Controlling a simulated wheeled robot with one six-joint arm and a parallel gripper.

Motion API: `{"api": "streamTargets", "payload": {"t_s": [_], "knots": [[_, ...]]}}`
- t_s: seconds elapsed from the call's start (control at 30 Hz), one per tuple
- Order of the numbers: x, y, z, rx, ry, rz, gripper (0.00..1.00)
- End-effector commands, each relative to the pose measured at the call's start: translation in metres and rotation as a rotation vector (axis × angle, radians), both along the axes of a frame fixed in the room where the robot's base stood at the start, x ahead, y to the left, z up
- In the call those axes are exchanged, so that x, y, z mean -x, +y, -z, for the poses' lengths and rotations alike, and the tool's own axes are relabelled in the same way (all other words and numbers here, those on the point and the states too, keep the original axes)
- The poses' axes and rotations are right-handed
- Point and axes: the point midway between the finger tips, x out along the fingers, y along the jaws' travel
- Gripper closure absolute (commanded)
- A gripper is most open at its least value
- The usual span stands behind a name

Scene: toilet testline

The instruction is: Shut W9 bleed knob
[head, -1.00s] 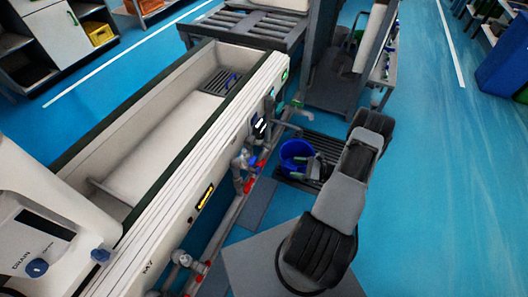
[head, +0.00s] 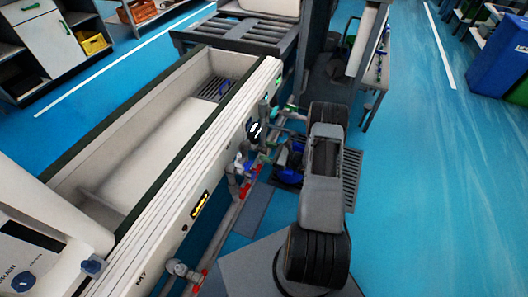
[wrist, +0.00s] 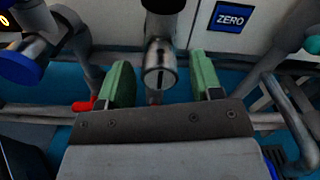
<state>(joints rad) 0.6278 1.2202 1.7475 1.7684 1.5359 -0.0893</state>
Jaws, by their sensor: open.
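No W9 label is readable in these frames. In the wrist view a round metal knob-like fitting (wrist: 160,62) with a dark line on its face hangs in the middle, under a dark cap. It looks like the bleed knob, but I cannot confirm this. My gripper (wrist: 160,85) is open, its two green fingers standing left and right of the fitting with gaps on both sides. I cannot tell whether the fitting is between the fingertips or beyond them. In the head view my gripper (head: 267,150) is beside the trough's pipework, and the fitting is not distinct there.
A blue knob (wrist: 20,65) is left of my gripper, and a teal knob (wrist: 312,45) is at the right edge. Grey pipes run close by, one with a red part (wrist: 83,106). A ZERO sign (wrist: 228,17) is on the panel. A long white trough (head: 130,150) lies left.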

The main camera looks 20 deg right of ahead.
Motion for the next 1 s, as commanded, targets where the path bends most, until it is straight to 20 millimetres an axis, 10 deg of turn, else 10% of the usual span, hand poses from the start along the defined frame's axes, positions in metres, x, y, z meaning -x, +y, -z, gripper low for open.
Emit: {"api": "streamTargets", "payload": {"t_s": [0.53,1.0], "knots": [[-0.0113,0.0103,-0.0005,0.0,-0.001,0.0,0.41],[-0.0109,0.0103,-0.0003,0.0,0.0,0.0,0.86]]}}
